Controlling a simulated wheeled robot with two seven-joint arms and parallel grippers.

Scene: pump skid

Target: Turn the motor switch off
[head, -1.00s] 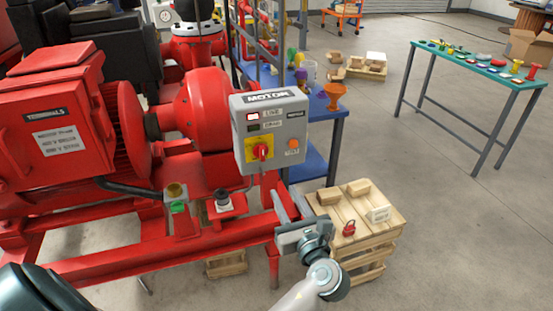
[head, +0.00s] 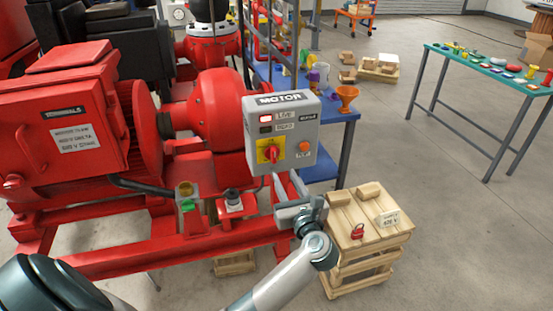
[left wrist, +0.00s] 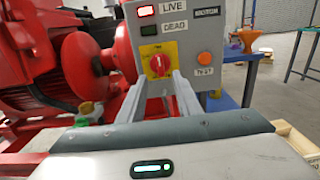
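The motor switch is a red rotary knob (head: 270,153) on a yellow plate, low on the front of the grey MOTOR box (head: 309,135). The knob also shows in the left wrist view (left wrist: 158,65), its pale mark roughly upright. The LIVE lamp (left wrist: 146,11) glows red and the DEAD lamp (left wrist: 148,29) is dark. My left gripper (head: 287,177) is just below and in front of the box, its fingers pointing up towards it. In the left wrist view the fingers (left wrist: 159,78) stand apart, empty, below the knob; contact cannot be told. My right gripper is out of view.
An orange TEST button (head: 304,147) sits right of the knob. A wooden crate (head: 372,248) with a red padlock (head: 357,231) stands right of my gripper. The red skid frame (head: 150,255) lies below left. A green-topped table (head: 490,66) is far right; floor between is clear.

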